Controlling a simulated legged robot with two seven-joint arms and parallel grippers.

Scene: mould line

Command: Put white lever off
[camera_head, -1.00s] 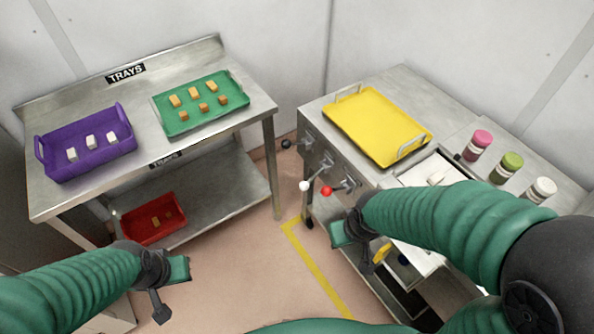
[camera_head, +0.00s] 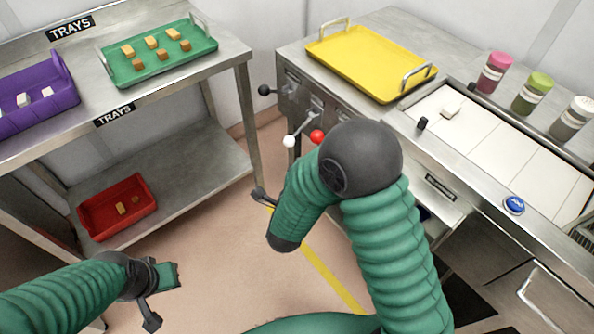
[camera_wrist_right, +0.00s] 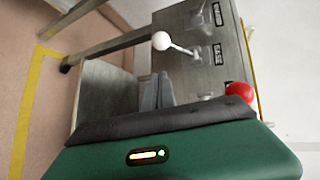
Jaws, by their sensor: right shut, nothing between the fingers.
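The white lever has a round white knob (camera_head: 289,141) on a thin metal arm. It sticks out from the front panel of the steel bench in the head view, pointing down and left from its pivot. In the right wrist view the white knob (camera_wrist_right: 161,41) stands just beyond the fingertips, beside a label that seems to read BASE.
A red knob (camera_head: 317,136) is close right of the white one, and a black knob (camera_head: 265,90) is to its left. A yellow tray (camera_head: 370,62) lies on the bench above. A steel tray table (camera_head: 222,62) stands left. Open floor lies between.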

